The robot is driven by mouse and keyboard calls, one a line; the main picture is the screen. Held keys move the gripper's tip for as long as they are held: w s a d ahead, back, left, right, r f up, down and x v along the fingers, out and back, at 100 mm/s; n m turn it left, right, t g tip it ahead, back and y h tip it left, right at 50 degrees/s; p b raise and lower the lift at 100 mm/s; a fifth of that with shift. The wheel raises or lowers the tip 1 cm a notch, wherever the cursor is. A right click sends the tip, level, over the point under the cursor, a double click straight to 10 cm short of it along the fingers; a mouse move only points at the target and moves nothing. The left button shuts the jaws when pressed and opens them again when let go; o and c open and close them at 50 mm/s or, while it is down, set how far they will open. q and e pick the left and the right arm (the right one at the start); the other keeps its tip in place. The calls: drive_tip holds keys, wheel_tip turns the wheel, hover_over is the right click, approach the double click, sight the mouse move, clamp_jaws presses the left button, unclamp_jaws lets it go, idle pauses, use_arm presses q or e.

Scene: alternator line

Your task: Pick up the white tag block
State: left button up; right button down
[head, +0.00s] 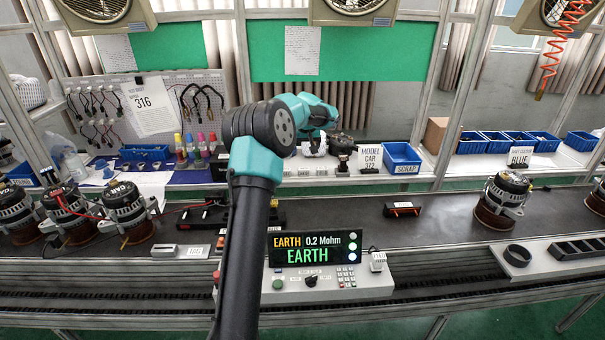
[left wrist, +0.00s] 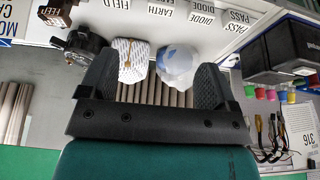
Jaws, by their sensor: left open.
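A small pale block labelled TAG (head: 193,251) lies on the front edge of the bench in the head view, left of my left arm. My left gripper (left wrist: 154,78) is open and empty in the left wrist view. It points at the back shelf, far from the TAG block, with a white knitted item (left wrist: 130,59) and a clear plastic bag (left wrist: 174,66) beyond its fingers. In the head view my own wrist mostly hides its fingers.
The tester (head: 320,282) reads EARTH 0.2 Mohm at the front centre. Several alternators (head: 127,220) stand at left, another (head: 502,200) at right. A blue scrap bin (head: 402,158) and a MODEL CAR card (head: 370,158) are on the shelf. The bench right of centre is mostly clear.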

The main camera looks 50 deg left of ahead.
use_arm(q)
hover_over(303, 170)
drive_tip(key=s+d, duration=0.1)
drive_tip(key=d, duration=0.1)
wheel_tip(303, 170, down, 11)
drive_tip(key=shift+d, duration=0.1)
drive_tip(key=shift+f, duration=0.15)
drive_tip(key=shift+a+x, duration=0.1)
drive_tip(key=shift+x, duration=1.2)
drive_tip(key=shift+a+x, duration=0.15)
drive_tip(key=shift+x, duration=1.2)
drive_tip(key=c, duration=1)
